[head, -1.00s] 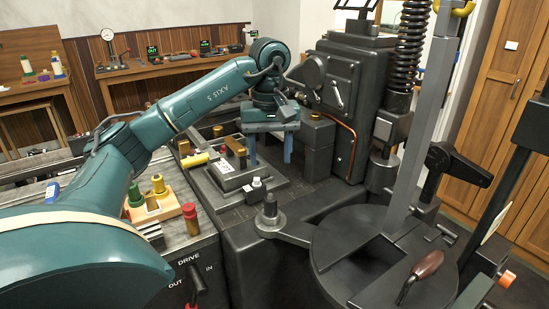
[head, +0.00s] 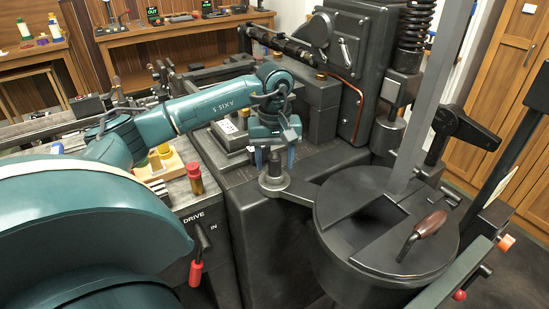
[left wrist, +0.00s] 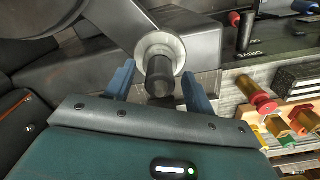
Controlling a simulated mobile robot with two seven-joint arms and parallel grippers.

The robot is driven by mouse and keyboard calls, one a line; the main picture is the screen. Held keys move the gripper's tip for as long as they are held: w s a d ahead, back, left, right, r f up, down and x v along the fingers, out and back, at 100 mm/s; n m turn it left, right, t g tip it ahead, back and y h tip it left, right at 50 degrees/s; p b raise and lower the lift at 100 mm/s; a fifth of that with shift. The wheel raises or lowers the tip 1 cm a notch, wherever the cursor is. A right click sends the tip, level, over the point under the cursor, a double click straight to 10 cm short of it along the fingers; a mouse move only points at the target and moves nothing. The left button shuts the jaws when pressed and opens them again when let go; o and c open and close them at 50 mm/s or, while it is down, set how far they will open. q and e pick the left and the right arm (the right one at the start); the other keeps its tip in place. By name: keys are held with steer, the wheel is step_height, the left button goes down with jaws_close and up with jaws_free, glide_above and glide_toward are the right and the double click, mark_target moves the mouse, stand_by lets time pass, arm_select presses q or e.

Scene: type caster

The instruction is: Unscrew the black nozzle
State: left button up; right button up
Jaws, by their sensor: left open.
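The black nozzle (head: 274,164) is a short dark cylinder. It stands upright on a round base at the end of a dark arm that reaches out from the round drum. My left gripper (head: 275,158) points down over it with its two blue fingers open. In the left wrist view the nozzle (left wrist: 160,76) shows between the open fingers (left wrist: 158,82), with a pale ring around its base. A gap shows beside it, and I cannot tell whether a finger touches it. My right gripper is not in view.
The black drum (head: 345,215) with a brown-handled lever (head: 424,229) stands to the right of the nozzle. A red-handled drive lever (head: 196,268) is at the front left. A red-capped cylinder (head: 194,178) and a wooden tray (head: 150,172) stand left of my gripper.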

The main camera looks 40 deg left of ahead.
arm_select(q)
steer(key=shift+c, duration=0.3)
jaws_close()
steer(key=shift+c, duration=1.3)
jaws_free()
steer(key=m+b, duration=0.1)
steer(key=m, duration=0.4)
steer(key=shift+f+m, duration=0.1)
steer(key=shift+m, duration=0.2)
steer(key=m+b, duration=0.1)
steer(key=m, duration=0.6)
steer(key=shift+d, duration=0.1)
steer(key=shift+c, duration=0.5)
jaws_close()
